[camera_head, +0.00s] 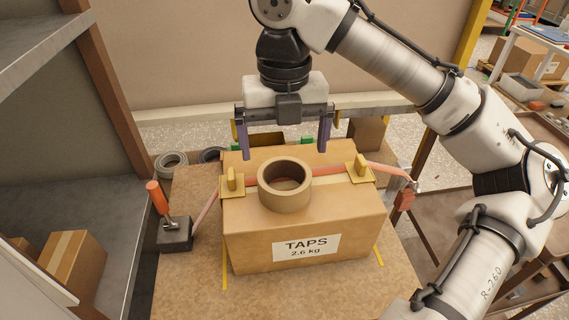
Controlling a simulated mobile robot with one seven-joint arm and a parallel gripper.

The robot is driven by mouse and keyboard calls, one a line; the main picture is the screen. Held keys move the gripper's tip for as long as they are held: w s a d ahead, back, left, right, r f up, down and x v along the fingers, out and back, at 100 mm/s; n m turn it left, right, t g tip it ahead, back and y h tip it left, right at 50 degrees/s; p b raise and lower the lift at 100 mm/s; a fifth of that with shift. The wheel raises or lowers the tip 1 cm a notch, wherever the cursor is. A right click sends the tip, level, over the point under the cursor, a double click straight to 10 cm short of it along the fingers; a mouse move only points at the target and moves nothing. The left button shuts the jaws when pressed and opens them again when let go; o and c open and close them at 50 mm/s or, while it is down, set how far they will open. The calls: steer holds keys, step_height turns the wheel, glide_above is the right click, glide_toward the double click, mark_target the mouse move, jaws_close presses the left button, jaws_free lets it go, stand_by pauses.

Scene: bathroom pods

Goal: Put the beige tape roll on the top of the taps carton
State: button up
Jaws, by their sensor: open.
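The beige tape roll (285,202) lies flat on the top of the taps carton (345,222), towards its front edge and left of centre. The carton is a brown box labelled "TAPS 2.6 kg" on its front, and it stands on a brown board surface (185,275). A reddish strap (330,179) crosses the carton top and passes behind or under the roll. My gripper (286,150) is above and behind the roll, with its two purple fingers spread wide.
Two yellow clips (233,182) (359,168) stand up on the carton top. A dark block with an orange handle (160,205) sits left of the carton. Grey shelving (100,200) is at far left. A red block (404,197) hangs at the strap's right end.

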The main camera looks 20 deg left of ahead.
steer(key=shift+r, duration=2.3)
steer(key=shift+f, duration=0.1)
